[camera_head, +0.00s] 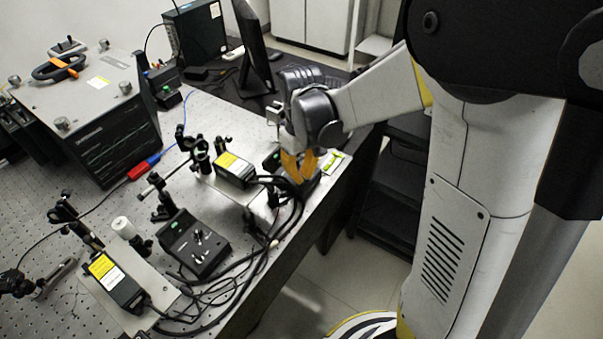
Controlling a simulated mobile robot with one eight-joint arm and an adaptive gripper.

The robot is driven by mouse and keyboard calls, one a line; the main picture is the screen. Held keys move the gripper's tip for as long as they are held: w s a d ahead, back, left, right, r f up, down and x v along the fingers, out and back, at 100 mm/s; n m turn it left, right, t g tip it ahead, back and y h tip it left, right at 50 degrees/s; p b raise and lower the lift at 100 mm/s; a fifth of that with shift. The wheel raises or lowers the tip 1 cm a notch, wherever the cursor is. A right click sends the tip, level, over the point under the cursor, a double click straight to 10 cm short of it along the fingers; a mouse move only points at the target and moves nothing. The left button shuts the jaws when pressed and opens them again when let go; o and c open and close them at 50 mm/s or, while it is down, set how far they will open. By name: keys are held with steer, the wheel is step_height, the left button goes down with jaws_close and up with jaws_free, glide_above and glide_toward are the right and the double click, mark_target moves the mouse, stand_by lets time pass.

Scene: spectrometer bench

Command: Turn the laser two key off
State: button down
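My gripper (299,168), with orange fingertips, points down over a black control box (272,161) near the right edge of the bench. The fingers hide most of the box top, so its key does not show. I cannot tell whether the fingers touch a key or how far apart they are. A second black control box (187,251) with small knobs or a key on top sits nearer, at lower centre. A black laser module with a yellow label (236,170) is left of my gripper. A similar module (117,286) is at lower left. No readable number marks either laser.
Black cables (240,290) run along the bench's near right edge. Optic mounts (199,153) stand on the perforated bench (40,150). A large grey instrument (105,130) stands behind left. A monitor (252,45) and computer (195,35) are at the back.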

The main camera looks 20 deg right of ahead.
steer(key=shift+n, duration=1.7)
steer(key=c, duration=1.6)
jaws_free()
step_height(320, 180, up, 12)
